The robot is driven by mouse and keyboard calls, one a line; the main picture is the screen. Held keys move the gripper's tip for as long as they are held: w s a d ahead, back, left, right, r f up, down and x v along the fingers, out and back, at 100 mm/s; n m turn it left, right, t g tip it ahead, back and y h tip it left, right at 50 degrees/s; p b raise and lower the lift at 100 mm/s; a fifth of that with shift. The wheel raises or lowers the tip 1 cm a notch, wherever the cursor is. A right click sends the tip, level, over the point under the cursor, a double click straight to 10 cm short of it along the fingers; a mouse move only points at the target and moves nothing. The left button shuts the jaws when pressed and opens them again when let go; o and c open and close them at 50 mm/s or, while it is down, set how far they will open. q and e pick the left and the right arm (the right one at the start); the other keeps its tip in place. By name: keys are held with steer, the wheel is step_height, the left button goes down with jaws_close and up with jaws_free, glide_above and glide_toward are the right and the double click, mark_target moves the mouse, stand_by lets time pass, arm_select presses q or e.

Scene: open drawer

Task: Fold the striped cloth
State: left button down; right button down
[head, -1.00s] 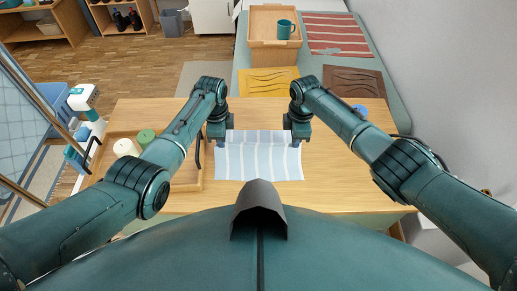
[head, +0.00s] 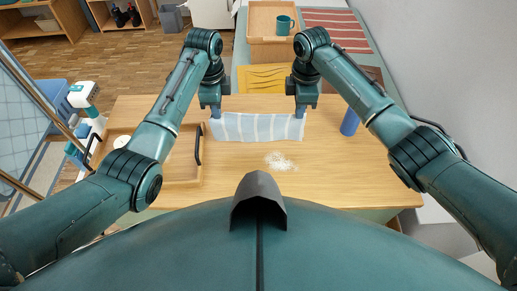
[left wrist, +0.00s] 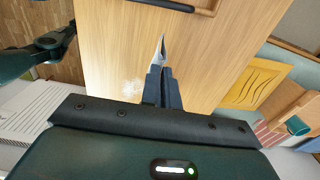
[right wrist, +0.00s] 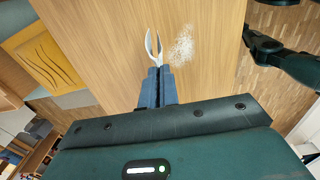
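The striped cloth (head: 257,127), white and pale blue, stretches between my two grippers near the far side of the table. My left gripper (head: 215,112) is shut on its far left corner. My right gripper (head: 300,111) is shut on its far right corner. In the left wrist view a thin edge of the cloth (left wrist: 161,50) sticks out past the closed fingers (left wrist: 161,75). In the right wrist view a curled bit of cloth (right wrist: 151,46) shows at the closed fingers (right wrist: 155,74). The cloth appears raised off the table; its height is hard to judge.
A whitish patch (head: 280,161) marks the wooden table (head: 235,180). A wooden tray (head: 182,183) with a white-topped item (head: 121,141) stands at left, a blue cylinder (head: 350,122) at right. A yellow mat (head: 250,78) lies beyond the table.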

arm_select(q)
steer(key=shift+r, duration=0.45)
arm_select(e)
steer(key=shift+r, duration=0.45)
arm_select(q)
steer(key=shift+w, duration=0.1)
arm_select(e)
steer(key=shift+w, duration=0.1)
